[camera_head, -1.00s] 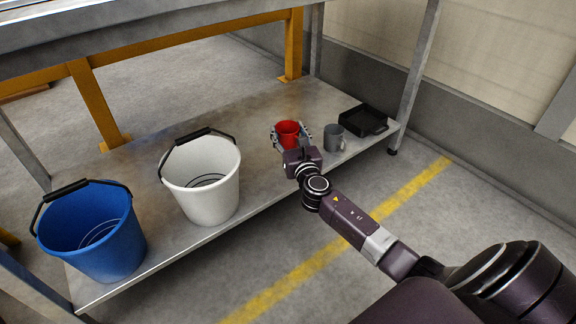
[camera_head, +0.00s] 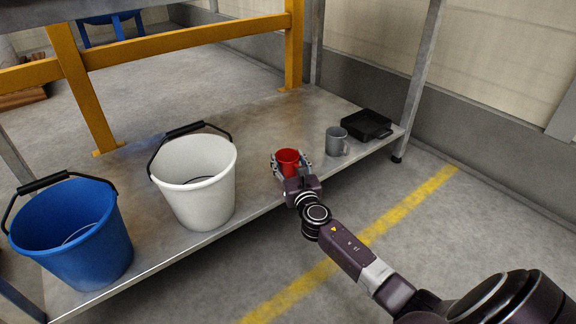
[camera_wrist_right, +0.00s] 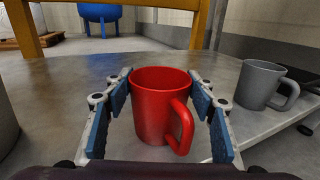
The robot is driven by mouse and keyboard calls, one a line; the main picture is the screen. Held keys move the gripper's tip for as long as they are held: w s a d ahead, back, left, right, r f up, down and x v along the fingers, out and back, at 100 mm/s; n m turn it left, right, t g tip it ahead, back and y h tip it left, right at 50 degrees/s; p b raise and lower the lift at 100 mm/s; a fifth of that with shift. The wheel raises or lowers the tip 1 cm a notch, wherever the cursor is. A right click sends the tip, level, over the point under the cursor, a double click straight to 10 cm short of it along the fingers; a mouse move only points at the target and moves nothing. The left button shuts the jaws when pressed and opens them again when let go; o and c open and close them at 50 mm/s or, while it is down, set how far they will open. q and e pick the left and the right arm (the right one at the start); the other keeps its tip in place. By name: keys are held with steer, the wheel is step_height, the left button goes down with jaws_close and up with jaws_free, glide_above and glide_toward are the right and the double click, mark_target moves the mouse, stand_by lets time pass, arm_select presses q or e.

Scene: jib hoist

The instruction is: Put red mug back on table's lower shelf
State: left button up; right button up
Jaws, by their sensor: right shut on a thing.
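The red mug (camera_head: 288,162) is upright between the fingers of my right gripper (camera_head: 291,164), near the front edge of the table's lower shelf (camera_head: 262,128). In the right wrist view the red mug (camera_wrist_right: 158,105) has its handle turned toward the camera, and the blue finger pads (camera_wrist_right: 165,112) stand on both sides of it. My right gripper is shut on the mug. I cannot tell whether the mug's base touches the shelf or hangs a little above it. My left gripper is not in view.
A grey mug (camera_head: 336,142) and a black tray (camera_head: 367,125) stand to the right on the shelf. A white bucket (camera_head: 195,185) and a blue bucket (camera_head: 73,235) stand to the left. The shelf behind the red mug is clear. A grey table leg (camera_head: 420,85) rises at the right.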

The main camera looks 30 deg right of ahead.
steer(key=shift+r, duration=0.1)
steer(key=shift+f, duration=0.2)
steer(key=o, duration=1.3)
steer(key=shift+r, duration=0.1)
steer(key=shift+r, duration=0.15)
steer(key=p+v, duration=0.4)
steer(key=v, duration=0.8)
